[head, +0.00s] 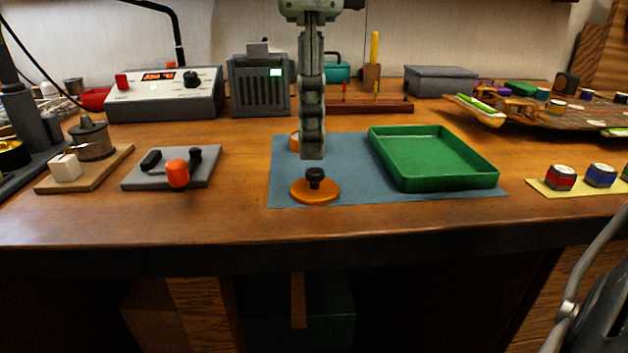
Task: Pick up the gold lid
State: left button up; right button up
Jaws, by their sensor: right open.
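The gold lid (315,193) is a flat orange-gold disc with a black knob on top. It lies on the blue mat (350,195) near its front edge, left of the green tray. My right gripper (313,154) comes down from the top, pointing straight down, with its tips just above and behind the knob in the picture. It is seen edge-on, is open, and holds nothing. Another orange-gold item (294,142) is partly hidden behind the gripper. My left gripper is not in view.
An empty green tray (489,181) stands right of the lid. A grey plate (138,180) with an orange-topped part lies left. Red and blue pieces (561,177) sit on a yellow strip at right. The table front before the mat is clear.

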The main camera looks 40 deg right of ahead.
aim_at(313, 170)
jog(key=f, duration=0.5)
jog(key=shift+w+d, duration=0.1)
jog(key=shift+d, duration=0.1)
jog(key=shift+f, duration=0.15)
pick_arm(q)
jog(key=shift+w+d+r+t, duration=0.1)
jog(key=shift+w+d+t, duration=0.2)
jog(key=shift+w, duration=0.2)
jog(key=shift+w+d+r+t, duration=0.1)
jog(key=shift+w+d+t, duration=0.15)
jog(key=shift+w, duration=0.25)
pick_arm(e)
jog(key=shift+c, duration=0.4)
grip_shut()
